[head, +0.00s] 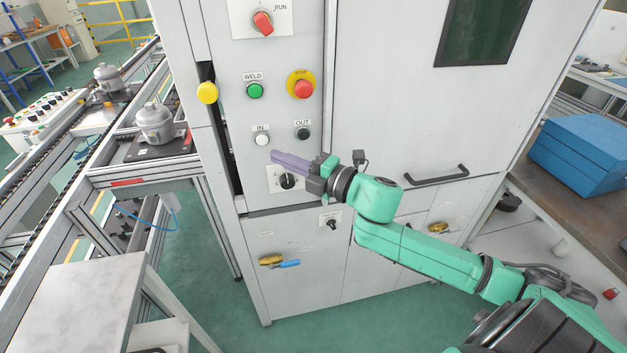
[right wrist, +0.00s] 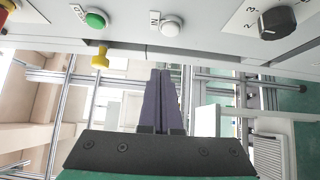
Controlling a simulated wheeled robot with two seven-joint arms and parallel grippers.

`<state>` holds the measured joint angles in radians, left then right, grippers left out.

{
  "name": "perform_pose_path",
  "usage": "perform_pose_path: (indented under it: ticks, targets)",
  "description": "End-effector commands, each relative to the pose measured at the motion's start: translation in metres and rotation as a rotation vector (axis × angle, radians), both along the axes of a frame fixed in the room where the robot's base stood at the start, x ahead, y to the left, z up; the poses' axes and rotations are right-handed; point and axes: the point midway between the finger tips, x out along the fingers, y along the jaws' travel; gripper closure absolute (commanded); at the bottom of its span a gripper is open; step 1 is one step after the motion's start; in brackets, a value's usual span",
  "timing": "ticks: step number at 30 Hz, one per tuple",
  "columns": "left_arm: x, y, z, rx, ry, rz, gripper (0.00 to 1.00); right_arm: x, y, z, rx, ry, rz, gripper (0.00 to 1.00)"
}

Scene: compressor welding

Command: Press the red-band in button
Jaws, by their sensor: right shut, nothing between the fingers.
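The IN button (head: 262,140) is a white round button on the grey cabinet's control panel, below the green WELD button. It also shows in the right wrist view (right wrist: 172,26), near the top. I see no red band on it. My right gripper (head: 274,155) is shut and empty, its purple fingers pointing left just below and right of the IN button in the head view. In the right wrist view the shut fingertips (right wrist: 160,73) are below the button, with a visible gap in the picture. My left gripper is not in view.
Near IN are the black OUT button (head: 303,133), green WELD button (head: 255,91), red STOP button (head: 304,88) and a black rotary knob (head: 288,181). A yellow knob (head: 207,93) sticks out at the cabinet's left edge. A conveyor with grey compressors (head: 155,122) runs on the left.

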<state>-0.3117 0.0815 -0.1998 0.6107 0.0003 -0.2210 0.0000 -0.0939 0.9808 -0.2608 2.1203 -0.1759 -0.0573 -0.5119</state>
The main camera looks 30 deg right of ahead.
Motion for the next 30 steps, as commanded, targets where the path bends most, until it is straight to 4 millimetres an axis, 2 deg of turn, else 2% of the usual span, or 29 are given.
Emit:
perform_pose_path:
  ticks: [1,4,11,15,20,30]
  targets:
    - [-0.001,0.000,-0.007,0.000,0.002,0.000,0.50,-0.006,-0.004,-0.006,0.000,0.004,-0.002,1.00]
    - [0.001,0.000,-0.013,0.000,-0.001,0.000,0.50,-0.018,-0.011,-0.007,-0.001,0.005,-0.001,1.00]
    - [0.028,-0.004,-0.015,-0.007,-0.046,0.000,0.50,-0.046,-0.026,-0.005,0.001,0.006,0.002,1.00]
    - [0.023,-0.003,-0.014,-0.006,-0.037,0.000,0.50,-0.059,-0.034,-0.003,0.004,0.005,0.001,1.00]
    - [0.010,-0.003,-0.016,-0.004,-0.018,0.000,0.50,-0.064,-0.037,-0.002,0.001,0.002,0.002,1.00]
    - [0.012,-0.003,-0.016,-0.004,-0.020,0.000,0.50,-0.064,-0.037,-0.002,0.001,0.002,0.002,1.00]
